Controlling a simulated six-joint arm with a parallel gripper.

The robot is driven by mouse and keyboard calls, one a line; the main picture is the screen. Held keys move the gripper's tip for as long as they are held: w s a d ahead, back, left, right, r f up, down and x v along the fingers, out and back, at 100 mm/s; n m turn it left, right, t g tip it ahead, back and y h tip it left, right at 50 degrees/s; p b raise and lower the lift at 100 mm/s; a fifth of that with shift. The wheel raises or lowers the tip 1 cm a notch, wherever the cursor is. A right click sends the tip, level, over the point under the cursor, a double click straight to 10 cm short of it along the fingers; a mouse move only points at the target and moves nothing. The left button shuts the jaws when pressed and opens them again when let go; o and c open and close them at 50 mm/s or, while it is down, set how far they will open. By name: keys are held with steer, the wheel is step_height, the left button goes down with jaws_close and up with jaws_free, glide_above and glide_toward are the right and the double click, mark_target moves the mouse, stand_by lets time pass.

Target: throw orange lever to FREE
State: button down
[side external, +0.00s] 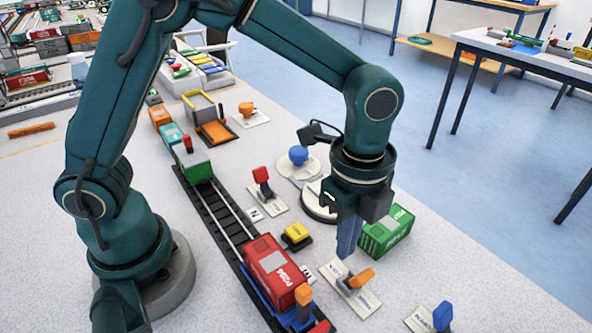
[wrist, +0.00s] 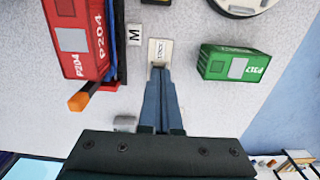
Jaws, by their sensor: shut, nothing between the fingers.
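The orange lever (side external: 361,277) stands on a pale labelled plate (side external: 366,301) at the front of the table in the side view. Its handle leans to the right, and the plate's lettering is too small to read surely. My gripper (side external: 346,252) is shut and empty, pointing down just above and behind the lever. I cannot tell whether the fingers touch it. In the wrist view the shut fingers (wrist: 161,74) point at the plate's labelled end (wrist: 160,50); the lever itself is hidden there.
A red container (side external: 272,268) on a rail wagon stands left of the plate, with an orange-topped post (side external: 303,296) at its end. A green container (side external: 387,233) is close behind right. A blue lever (side external: 442,315) is at front right, a red lever (side external: 262,175) farther back.

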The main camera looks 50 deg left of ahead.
steer(key=shift+r, duration=2.6)
